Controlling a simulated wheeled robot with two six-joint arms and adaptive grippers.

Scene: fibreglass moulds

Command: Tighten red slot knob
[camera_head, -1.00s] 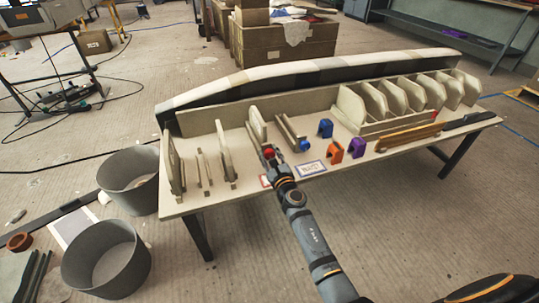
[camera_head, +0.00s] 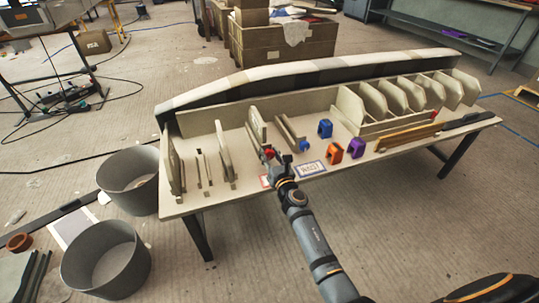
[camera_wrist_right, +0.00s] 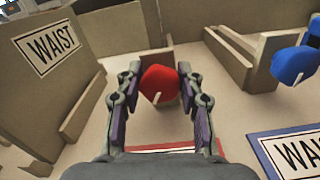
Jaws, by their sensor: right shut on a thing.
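The red knob (camera_head: 268,154) sits at the front end of a slot between upright boards on the bench, and it shows in the right wrist view (camera_wrist_right: 160,84) with a white mark on its face. My right gripper (camera_head: 278,158) reaches it from the front. In the wrist view the right gripper's fingers (camera_wrist_right: 160,70) stand on either side of the red knob, shut on it. My left gripper is out of view.
A blue knob (camera_head: 305,146) is on the slot to the right, and it shows in the wrist view (camera_wrist_right: 294,65). A blue-framed WAIST sign (camera_head: 311,169) lies in front. Orange (camera_head: 334,151) and purple (camera_head: 356,148) blocks stand further right. A board with a WAIST label (camera_wrist_right: 48,48) stands left.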

